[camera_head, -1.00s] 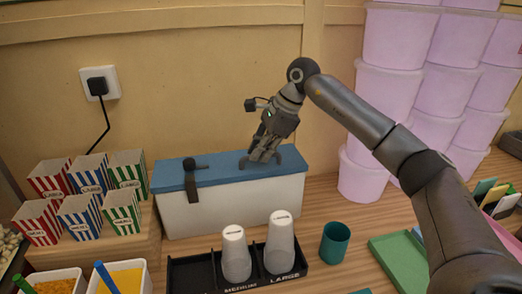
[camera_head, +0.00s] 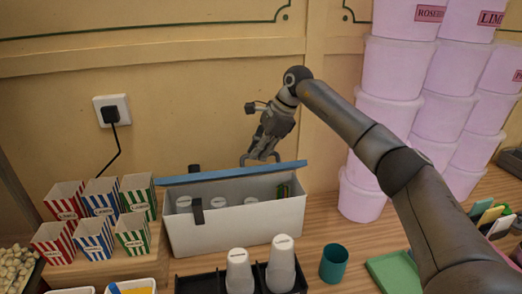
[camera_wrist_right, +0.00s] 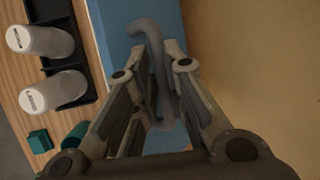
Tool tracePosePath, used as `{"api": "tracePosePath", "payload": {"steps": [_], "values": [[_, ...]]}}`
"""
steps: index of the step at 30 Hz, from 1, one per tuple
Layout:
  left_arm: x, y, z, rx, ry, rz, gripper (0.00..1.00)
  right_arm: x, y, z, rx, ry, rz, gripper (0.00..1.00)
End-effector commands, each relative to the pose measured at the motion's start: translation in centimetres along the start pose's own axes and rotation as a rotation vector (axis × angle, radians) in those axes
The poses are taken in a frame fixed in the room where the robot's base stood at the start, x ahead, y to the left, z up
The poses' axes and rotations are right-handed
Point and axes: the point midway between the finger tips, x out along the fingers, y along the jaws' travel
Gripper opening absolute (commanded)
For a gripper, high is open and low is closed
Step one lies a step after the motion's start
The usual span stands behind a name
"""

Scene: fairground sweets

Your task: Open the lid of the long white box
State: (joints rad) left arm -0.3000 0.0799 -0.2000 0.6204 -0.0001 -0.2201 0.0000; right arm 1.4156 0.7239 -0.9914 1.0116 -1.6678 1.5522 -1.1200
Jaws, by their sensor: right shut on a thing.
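The long white box (camera_head: 240,226) stands on the wooden counter against the wall. Its blue lid (camera_head: 233,173) is raised and tilted up, with the opening facing me. Several pale round things and something dark green and yellow show inside. My right gripper (camera_head: 261,156) is above the lid's back right part. In the right wrist view its fingers (camera_wrist_right: 168,100) are closed around the grey curved handle (camera_wrist_right: 152,40) on the blue lid. A dark latch strip (camera_head: 197,211) hangs at the box's front left. My left gripper is not in view.
Striped cartons (camera_head: 96,236) stand close at the box's left. A black tray (camera_head: 211,279) with white cups (camera_head: 281,266) sits in front, with a teal cup (camera_head: 334,263) to its right. Stacked pink tubs (camera_head: 388,105) stand at right, behind my right arm.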

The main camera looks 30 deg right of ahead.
Motion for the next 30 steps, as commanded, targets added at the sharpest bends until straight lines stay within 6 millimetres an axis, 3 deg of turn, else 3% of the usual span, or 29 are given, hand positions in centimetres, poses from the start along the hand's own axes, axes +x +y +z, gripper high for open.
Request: {"api": "tracePosePath", "payload": {"steps": [14, 15, 20, 30], "values": [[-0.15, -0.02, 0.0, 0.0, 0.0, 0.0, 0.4, 0.39, -0.16, -0.22, 0.0, 0.005, 0.003, 0.0], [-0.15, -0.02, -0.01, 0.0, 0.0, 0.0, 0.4, 0.4, -0.16, -0.22, 0.001, 0.005, 0.003, 0.13], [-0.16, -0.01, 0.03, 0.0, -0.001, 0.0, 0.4, 0.33, -0.16, -0.17, 0.001, 0.004, 0.003, 0.34], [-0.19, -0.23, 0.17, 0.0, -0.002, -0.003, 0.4, -0.07, -0.23, -0.07, 0.001, 0.002, 0.001, 0.34]]}}
